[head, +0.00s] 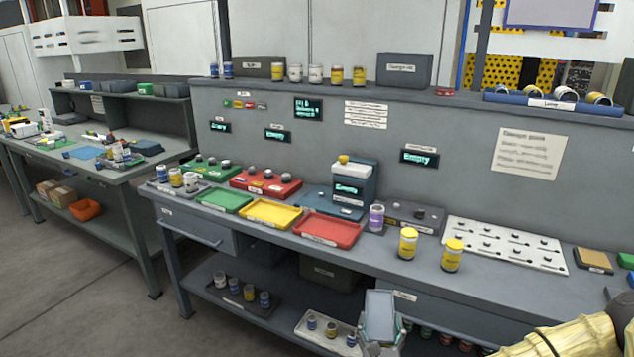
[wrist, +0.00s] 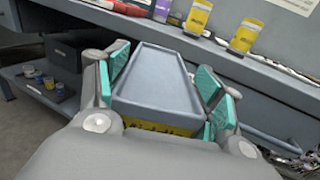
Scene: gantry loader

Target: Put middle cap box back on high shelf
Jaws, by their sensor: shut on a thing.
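A grey-blue box (wrist: 160,80) with a yellow label on its near side sits between the teal pads of my gripper (wrist: 163,75) in the wrist view. My gripper (head: 380,338) is shut on this box. In the head view the held box (head: 380,306) is low, in front of the workbench's front edge, below the tabletop. The high shelf (head: 465,99) runs along the top of the bench's back panel. Two dark grey boxes stand on it, a left box (head: 252,66) and a right box (head: 404,70). Several jars stand between them.
Two yellow-capped jars (head: 408,243) (head: 452,256) and a purple jar (head: 376,218) stand on the benchtop behind my gripper. A blue tray (head: 520,99) of jars lies on the high shelf's right. The lower shelf holds jar trays (head: 322,330).

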